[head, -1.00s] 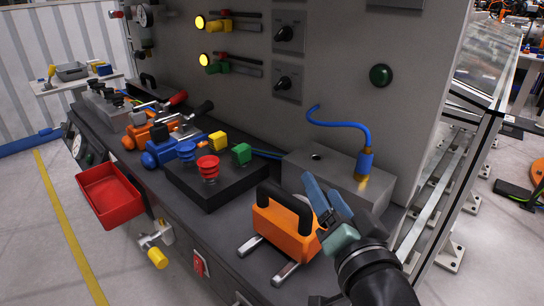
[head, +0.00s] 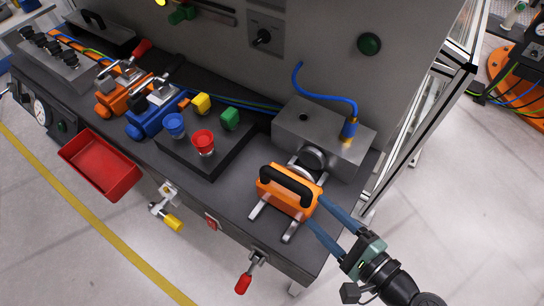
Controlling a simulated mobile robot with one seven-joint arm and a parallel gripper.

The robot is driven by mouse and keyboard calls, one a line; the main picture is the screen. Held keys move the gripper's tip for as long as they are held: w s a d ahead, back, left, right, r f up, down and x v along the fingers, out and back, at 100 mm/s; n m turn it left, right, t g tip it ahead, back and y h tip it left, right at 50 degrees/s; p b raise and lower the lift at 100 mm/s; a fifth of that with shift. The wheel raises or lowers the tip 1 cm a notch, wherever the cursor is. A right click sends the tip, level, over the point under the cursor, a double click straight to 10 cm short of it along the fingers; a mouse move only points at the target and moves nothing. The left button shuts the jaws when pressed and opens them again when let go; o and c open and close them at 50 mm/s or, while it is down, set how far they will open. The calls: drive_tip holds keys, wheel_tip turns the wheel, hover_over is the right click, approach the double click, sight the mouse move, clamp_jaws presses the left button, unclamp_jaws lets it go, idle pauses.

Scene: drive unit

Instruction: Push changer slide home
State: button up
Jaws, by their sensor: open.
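The changer slide is an orange block (head: 275,197) with a black arched handle (head: 286,184), on two metal rails (head: 292,228) near the bench's right end. Behind it stands a grey metal block (head: 322,135) with a round metal disc (head: 313,158) on its front. The orange block sits just in front of the disc; I cannot tell whether they touch. My gripper (head: 317,212) reaches in from the lower right with its two blue fingers spread. The fingertips are close to the orange block's right side; contact is unclear. Nothing shows between the fingers.
A blue hose (head: 335,95) runs into the grey block's top. A black button box (head: 205,150) stands left of the slide. A red-handled lever (head: 246,280) projects from the bench front below the slide. A red bin (head: 100,165) hangs further left. Floor to the right is open.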

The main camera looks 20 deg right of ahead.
sight(285, 181)
drive_tip(key=p+x, duration=0.1)
drive_tip(key=x, duration=1.1)
drive_tip(key=shift+f, duration=0.1)
clamp_jaws()
idle(1.0)
